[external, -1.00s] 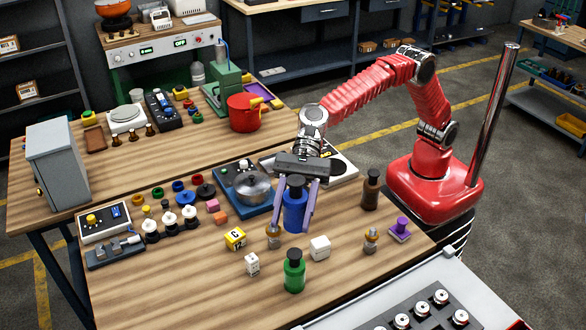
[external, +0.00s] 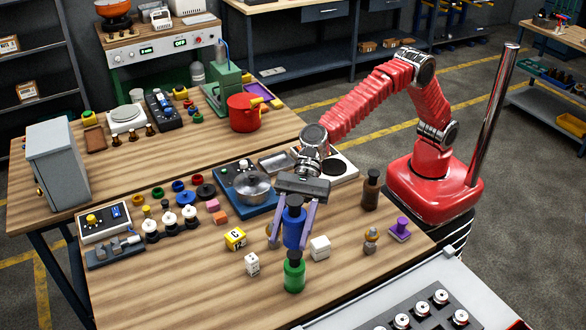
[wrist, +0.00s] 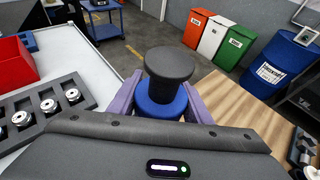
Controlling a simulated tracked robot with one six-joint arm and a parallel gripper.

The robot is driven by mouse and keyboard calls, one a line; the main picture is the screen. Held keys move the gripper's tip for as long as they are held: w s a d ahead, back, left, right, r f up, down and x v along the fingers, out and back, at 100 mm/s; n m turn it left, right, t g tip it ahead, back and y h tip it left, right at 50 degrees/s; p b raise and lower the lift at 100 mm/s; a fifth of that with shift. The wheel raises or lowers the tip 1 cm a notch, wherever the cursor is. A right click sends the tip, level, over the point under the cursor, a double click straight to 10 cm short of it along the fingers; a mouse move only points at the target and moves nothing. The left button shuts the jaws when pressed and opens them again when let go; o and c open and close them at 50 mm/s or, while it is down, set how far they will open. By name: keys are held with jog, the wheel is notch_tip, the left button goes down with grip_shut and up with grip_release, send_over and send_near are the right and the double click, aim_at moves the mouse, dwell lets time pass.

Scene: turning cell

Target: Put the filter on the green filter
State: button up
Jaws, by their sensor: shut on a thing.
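My gripper (external: 296,224) is shut on a blue filter (external: 294,228) with a black cap, held upright between its purple fingers. In the wrist view the black cap and blue body (wrist: 161,104) show between the fingers. The green filter (external: 294,273) stands upright on the wooden table near its front. The blue filter is right above the green filter in the external view, its lower end at the green one's top. I cannot tell whether they touch. The green filter's cap is mostly hidden.
A white cube (external: 320,247) stands close right of the filters. A white die (external: 252,264) and a yellow cube (external: 235,238) are to the left. A brown bottle (external: 371,190) and a purple piece (external: 400,228) stand to the right. A metal-lidded blue device (external: 250,188) is behind.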

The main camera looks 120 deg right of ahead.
aim_at(291, 242)
jog(key=shift+f, duration=0.15)
jog(key=shift+f, duration=1.9)
jog(key=o, duration=1.2)
jog(key=shift+f, duration=0.1)
jog(key=shift+o, duration=0.2)
jog(key=shift+s+d+r, duration=0.35)
jog(key=shift+s+d, duration=0.1)
jog(key=v, duration=1)
jog(key=shift+s+d, duration=0.2)
jog(key=shift+s, duration=0.05)
